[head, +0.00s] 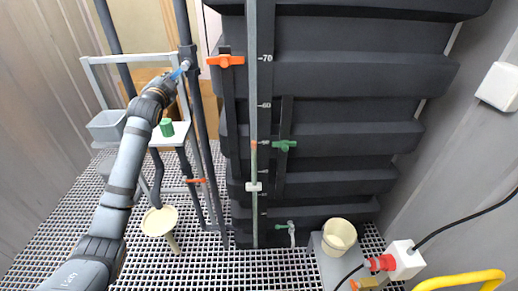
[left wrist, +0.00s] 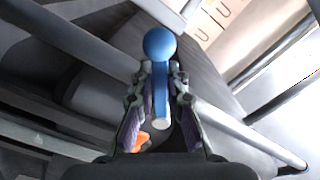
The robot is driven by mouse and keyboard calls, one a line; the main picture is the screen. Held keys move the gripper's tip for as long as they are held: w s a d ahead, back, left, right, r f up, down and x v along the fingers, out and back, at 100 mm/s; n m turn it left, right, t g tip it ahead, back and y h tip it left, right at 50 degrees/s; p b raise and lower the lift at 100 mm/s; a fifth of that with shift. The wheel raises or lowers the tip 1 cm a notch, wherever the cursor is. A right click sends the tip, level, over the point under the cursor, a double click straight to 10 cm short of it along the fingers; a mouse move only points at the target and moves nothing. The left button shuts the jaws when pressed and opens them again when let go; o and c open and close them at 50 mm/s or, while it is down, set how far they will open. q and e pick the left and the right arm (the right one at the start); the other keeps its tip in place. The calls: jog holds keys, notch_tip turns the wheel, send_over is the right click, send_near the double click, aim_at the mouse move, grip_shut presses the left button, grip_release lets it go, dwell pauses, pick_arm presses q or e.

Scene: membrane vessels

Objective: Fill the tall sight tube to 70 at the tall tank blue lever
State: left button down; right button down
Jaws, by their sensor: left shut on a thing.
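The blue lever (head: 181,70) is on the upper part of a dark vertical pipe, left of the tall black tank (head: 350,110). My left gripper (head: 176,76) is at the lever. In the left wrist view, its two fingers (left wrist: 159,105) are shut on the lever's blue handle (left wrist: 161,85), with the ball end showing beyond them. The tall sight tube (head: 252,90) stands upright before the tank, beside marks reading 70 and 60. The tube looks grey above and paler green below a small orange piece under the 60 mark. The exact liquid level is hard to tell. My right gripper is not in view.
An orange handle (head: 225,61) and green handle (head: 284,145) flank the sight tube. A grey rack (head: 146,58) holds a grey bin (head: 107,125) and green-topped item (head: 167,127). A cream funnel (head: 159,220) and cream bucket (head: 339,236) stand low. A yellow rail (head: 465,281) is front right.

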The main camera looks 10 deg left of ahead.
pick_arm(q)
jog(key=shift+d+f+n, duration=0.1)
jog(key=shift+f+n, duration=0.15)
jog(key=shift+n, duration=0.05)
jog(key=d+n+b, duration=0.1)
jog(key=n, duration=0.1)
jog(key=d+f+n+b, duration=0.1)
jog(key=n, duration=0.1)
jog(key=d+f+n+b, duration=0.1)
jog(key=n, duration=0.2)
jog(key=shift+w+d, duration=0.15)
jog(key=shift+w, duration=0.25)
dwell(6.6)
